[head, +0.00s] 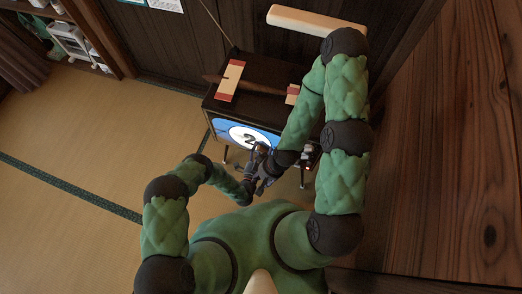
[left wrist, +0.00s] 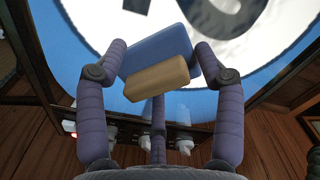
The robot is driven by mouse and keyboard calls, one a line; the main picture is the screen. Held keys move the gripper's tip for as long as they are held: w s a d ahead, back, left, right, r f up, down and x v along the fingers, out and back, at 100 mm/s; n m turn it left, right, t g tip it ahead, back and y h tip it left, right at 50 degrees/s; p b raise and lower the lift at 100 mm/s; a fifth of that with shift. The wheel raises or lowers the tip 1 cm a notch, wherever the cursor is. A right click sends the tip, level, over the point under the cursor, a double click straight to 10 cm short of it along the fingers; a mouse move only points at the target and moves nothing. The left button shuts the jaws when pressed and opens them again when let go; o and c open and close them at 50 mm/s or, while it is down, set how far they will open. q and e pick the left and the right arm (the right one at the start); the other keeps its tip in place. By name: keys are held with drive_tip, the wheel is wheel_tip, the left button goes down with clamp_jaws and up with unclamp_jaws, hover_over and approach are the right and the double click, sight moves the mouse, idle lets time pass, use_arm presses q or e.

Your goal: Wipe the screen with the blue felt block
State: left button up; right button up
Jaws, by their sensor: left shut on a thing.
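The screen (head: 218,128) is the front face of a dark box-shaped set. It shows a blue field, a white disc and a dark numeral 2. My left gripper (head: 261,152) is in front of its lower right part. In the left wrist view the gripper's purple fingers are shut on the block (left wrist: 157,50), which has a blue felt side and a tan back. The blue side faces the screen (left wrist: 225,22); I cannot tell whether it touches. My right gripper (head: 266,180) is just below the left one, overlapping it; its fingers are too small and dark to read.
A dark pointed object and cream-and-red pieces (head: 230,80) lie on top of the set. Knobs (left wrist: 112,134) sit below the screen. A wooden surface (head: 450,150) fills the right side. Open tatami (head: 90,130) lies to the left, with a shelf (head: 75,40) behind.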

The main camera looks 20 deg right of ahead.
sight(235, 135)
use_arm(q)
drive_tip(key=shift+r, duration=0.3)
drive_tip(key=shift+w+a+f, duration=0.15)
drive_tip(key=shift+w+a, duration=0.35)
drive_tip(key=shift+a, duration=0.2)
drive_tip(key=shift+w+a+b, duration=0.5)
drive_tip(key=shift+w+a, duration=0.4)
drive_tip(key=shift+a, duration=0.25)
drive_tip(key=shift+w+a+b, duration=0.5)
drive_tip(key=shift+w+a, duration=0.35)
drive_tip(key=shift+a, duration=0.3)
drive_tip(key=shift+w+a+b, duration=0.3)
drive_tip(key=shift+w+a, duration=0.15)
drive_tip(key=shift+a, duration=0.25)
drive_tip(key=shift+w+a+b, duration=0.25)
drive_tip(key=shift+w+a, duration=0.15)
drive_tip(key=shift+a, duration=0.25)
drive_tip(key=shift+w+a+b, duration=0.55)
drive_tip(key=shift+w+a, duration=0.3)
drive_tip(key=shift+a, duration=0.2)
drive_tip(key=shift+w+a, duration=0.3)
drive_tip(key=shift+w, duration=0.05)
